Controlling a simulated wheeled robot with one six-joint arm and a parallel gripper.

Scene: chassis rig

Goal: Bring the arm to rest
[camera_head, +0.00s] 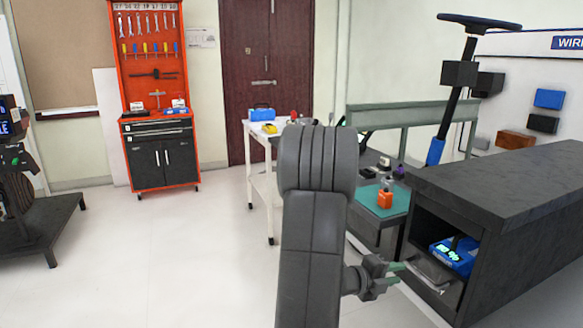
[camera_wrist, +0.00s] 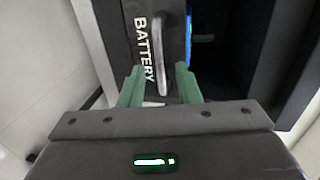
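My arm rises through the middle of the head view, with my gripper (camera_head: 398,275) at its lower right, in front of the dark workbench. In the wrist view my gripper (camera_wrist: 159,78) has its two green fingers spread apart. A metal bar handle on a dark drawer front marked BATTERY (camera_wrist: 143,50) shows between and beyond the fingers. The fingers look clear of the handle; the exact gap is hard to tell. In the head view the drawer (camera_head: 437,284) stands partly out of the bench, with a blue item (camera_head: 455,255) showing above it.
The dark workbench (camera_head: 510,180) fills the right side. A table with a green mat (camera_head: 378,203) and an orange item (camera_head: 385,199) stands behind my arm. A red tool cabinet (camera_head: 160,155) stands at the back left.

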